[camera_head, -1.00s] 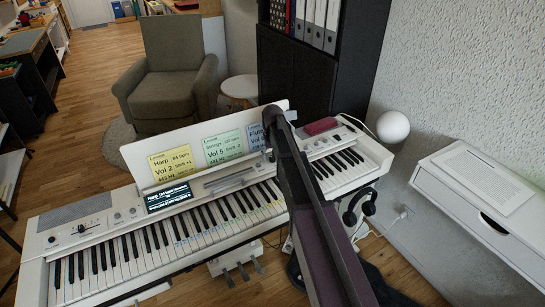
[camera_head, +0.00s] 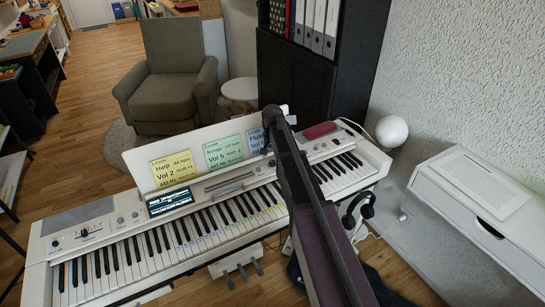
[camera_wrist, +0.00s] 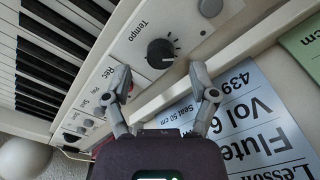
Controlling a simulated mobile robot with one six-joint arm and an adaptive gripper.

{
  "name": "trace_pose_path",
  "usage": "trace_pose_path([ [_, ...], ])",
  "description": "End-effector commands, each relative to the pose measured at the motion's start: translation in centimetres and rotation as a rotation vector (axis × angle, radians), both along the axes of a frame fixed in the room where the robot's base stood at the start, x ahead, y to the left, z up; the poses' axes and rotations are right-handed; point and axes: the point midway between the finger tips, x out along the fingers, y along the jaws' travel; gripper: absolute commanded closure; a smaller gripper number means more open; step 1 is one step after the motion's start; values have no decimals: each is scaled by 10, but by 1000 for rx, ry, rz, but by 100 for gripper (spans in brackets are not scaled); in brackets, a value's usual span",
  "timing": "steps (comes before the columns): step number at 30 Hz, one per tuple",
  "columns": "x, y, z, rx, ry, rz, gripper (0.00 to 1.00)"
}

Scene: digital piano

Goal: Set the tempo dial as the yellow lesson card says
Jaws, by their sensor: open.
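The yellow lesson card (camera_head: 174,171) leans on the piano's music rest at the left; it reads Harp, what looks like 84 bpm, Vol 2, Shift +1, 443 Hz. The tempo dial (camera_wrist: 160,53) is a round black knob with a pale mark, under the word "Tempo" in the wrist view. My gripper (camera_wrist: 158,76) is open, its fingertips on either side of and slightly short of the dial, with nothing between them. Whether they touch the panel cannot be told.
The piano display (camera_head: 169,201) is lit, its tempo too small to read surely. A green card (camera_head: 224,152) and a blue card (camera_head: 254,140) stand beside the yellow one, the blue one near my gripper. A red object (camera_head: 320,130) lies on the piano's right end.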

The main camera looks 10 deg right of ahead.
Motion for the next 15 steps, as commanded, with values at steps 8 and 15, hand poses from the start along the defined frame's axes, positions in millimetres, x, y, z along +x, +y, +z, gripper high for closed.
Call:
trace_pose_path([
  [8, 0, 0, 28, 0, 0, 2, 25],
  [15, 0, 0, 48, 0, 0, 2, 25],
])
